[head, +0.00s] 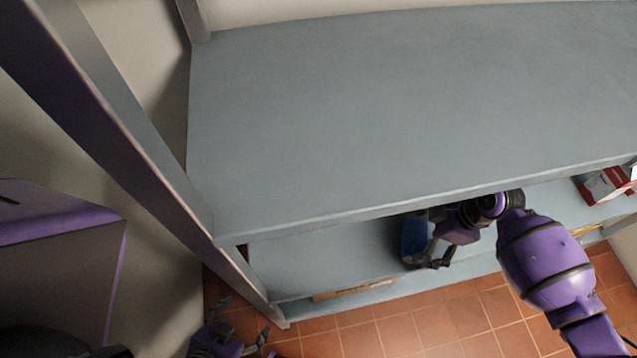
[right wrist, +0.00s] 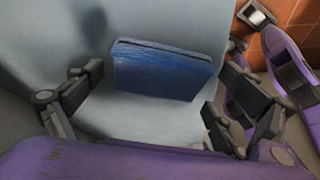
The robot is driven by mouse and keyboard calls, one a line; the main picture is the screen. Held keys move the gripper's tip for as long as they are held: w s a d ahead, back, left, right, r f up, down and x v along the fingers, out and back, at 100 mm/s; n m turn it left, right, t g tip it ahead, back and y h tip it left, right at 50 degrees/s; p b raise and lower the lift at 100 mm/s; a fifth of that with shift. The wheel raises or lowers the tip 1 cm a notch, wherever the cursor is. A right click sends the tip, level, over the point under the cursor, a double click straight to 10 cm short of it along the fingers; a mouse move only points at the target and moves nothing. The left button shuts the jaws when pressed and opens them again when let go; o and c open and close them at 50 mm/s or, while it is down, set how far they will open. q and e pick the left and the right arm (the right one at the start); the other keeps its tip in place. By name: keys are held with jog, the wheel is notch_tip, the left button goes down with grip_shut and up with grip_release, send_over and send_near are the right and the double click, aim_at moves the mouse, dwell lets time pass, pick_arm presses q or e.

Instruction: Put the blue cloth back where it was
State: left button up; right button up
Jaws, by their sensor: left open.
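The blue cloth (head: 413,238) lies as a folded block on the lower shelf, below the front edge of the upper one. In the right wrist view the cloth (right wrist: 163,70) lies flat on the grey shelf surface, between the spread fingers. My right gripper (head: 430,262) reaches in under the upper shelf beside the cloth. It is open, with a visible gap between the left finger and the cloth; contact on the right side is unclear. My left gripper (head: 243,322) is open and empty, low over the floor near the left post.
The wide grey upper shelf (head: 400,110) is bare and overhangs the lower shelf (head: 320,265). A red and white box (head: 605,185) stands at the right on the lower shelf. An upright post (head: 110,120) bounds the left side. Tiled floor (head: 400,335) lies in front.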

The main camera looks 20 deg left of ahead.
jog(key=shift+r, duration=0.1)
jog(key=shift+r, duration=0.25)
jog(key=v, duration=0.7)
jog(key=shift+d+r, duration=0.1)
